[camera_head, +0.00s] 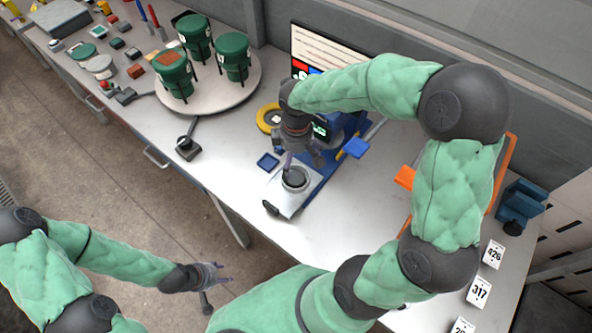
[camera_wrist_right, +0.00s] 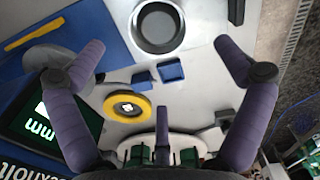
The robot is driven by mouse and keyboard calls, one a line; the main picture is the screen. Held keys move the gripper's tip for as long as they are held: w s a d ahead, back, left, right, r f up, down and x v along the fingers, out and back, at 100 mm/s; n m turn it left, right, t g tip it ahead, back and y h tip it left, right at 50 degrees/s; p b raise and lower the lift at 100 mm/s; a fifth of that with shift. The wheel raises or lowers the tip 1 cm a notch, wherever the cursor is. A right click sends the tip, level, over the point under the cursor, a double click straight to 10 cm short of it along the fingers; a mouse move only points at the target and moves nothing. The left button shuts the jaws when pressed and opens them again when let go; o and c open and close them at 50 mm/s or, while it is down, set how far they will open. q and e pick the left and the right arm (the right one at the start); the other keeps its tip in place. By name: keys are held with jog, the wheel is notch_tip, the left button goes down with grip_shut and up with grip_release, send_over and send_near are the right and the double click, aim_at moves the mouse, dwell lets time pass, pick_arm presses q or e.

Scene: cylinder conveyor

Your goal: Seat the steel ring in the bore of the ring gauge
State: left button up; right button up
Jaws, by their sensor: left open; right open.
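A round grey ring gauge (camera_head: 296,180) with a pale rim and dark bore stands on a light plate of the blue-framed measuring stand. It also shows at the top of the right wrist view (camera_wrist_right: 158,25). A steel ring cannot be told apart from the gauge's bore and rim. My right gripper (camera_head: 301,164) is open, just above and behind the gauge; its spread fingers hold nothing in the wrist view. My left gripper (camera_head: 222,280) is open and empty over the floor, off the table's front edge.
A yellow ring-shaped part (camera_head: 267,117) lies behind the gauge, and a small blue tray (camera_head: 268,161) beside it. The turntable (camera_head: 235,96) with green containers stands left. Orange (camera_head: 404,177) and blue (camera_head: 522,205) fixtures stand right.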

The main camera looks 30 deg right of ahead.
jog(key=f, duration=0.1)
jog(key=b, duration=0.2)
send_over(295, 177)
jog(key=f, duration=0.4)
jog(key=shift+s+d+f, duration=0.15)
jog(key=shift+d+f, duration=0.05)
jog(key=shift+d, duration=0.05)
jog(key=shift+f, duration=0.45)
jog(key=shift+a+f, duration=0.1)
jog(key=shift+f, duration=0.45)
notch_tip(295, 177, down, 4)
jog(key=shift+a+f+b, duration=0.1)
jog(key=shift+a+b, duration=0.05)
jog(key=shift+b, duration=0.55)
pick_arm(q)
jog(key=f, duration=0.4)
jog(key=shift+w+d, duration=0.25)
jog(key=shift+w, duration=0.1)
pick_arm(e)
jog(key=c, duration=1.2)
jog(key=shift+r, duration=0.2)
